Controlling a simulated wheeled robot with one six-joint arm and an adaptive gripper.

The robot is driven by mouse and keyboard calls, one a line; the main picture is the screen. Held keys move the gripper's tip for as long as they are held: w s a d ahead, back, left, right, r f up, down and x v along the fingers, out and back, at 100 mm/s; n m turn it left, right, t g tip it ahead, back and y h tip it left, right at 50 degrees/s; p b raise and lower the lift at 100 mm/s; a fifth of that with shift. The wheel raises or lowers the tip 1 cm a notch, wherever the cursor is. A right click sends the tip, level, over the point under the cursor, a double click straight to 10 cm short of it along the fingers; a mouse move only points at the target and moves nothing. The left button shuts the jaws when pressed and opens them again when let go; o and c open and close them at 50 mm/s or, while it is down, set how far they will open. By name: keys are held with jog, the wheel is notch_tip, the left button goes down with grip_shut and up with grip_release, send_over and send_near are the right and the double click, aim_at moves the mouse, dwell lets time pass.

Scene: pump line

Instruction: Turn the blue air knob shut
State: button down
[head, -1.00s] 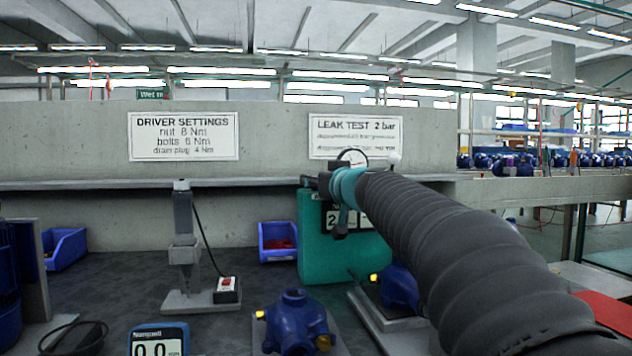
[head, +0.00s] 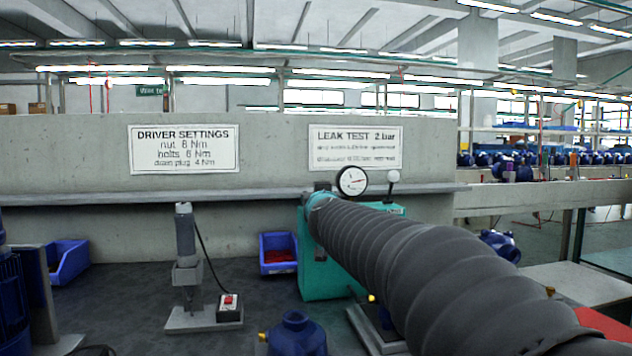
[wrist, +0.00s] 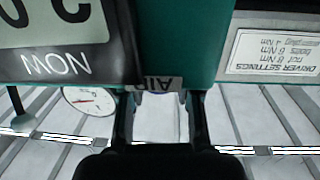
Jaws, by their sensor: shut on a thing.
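The teal leak tester (head: 325,277) stands at the back of the bench under the LEAK TEST sign. My gripper (wrist: 161,104) has one finger on each side just by that label and is closed on the air knob there. The knob itself is mostly hidden; only pale bluish edges show between the fingertips. In the head view my arm covers the knob and the display.
A round gauge (head: 352,181) with a red needle and a pale ball on a stem (head: 393,177) rise above the tester. A blue bin (head: 278,253), a grey stand (head: 187,260) and a blue pump body (head: 297,335) are on the bench at left and front.

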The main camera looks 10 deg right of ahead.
jog(key=h+p, duration=0.1)
jog(key=p, duration=0.1)
jog(key=r+m+h+p, duration=0.1)
jog(key=p, duration=0.2)
jog(key=shift+w+a+m+p, duration=0.1)
jog(key=shift+a+m+p, duration=0.05)
jog(key=shift+m+p, duration=0.15)
jog(key=h+p, duration=0.1)
jog(key=m+g+h+p, duration=0.1)
jog(key=shift+f+m+h, duration=0.3)
jog(key=shift+f+h, duration=0.05)
jog(key=shift+h, duration=0.05)
jog(key=m+g+h, duration=0.2)
jog(key=h, duration=0.1)
jog(key=m+g+h, duration=0.2)
jog(key=h, duration=0.1)
jog(key=shift+f+m, duration=0.15)
jog(key=shift+m, duration=0.25)
jog(key=shift+m+g+h, duration=2.1)
jog(key=shift+m+g, duration=0.1)
jog(key=shift+g, duration=0.8)
jog(key=c, duration=0.8)
grip_release()
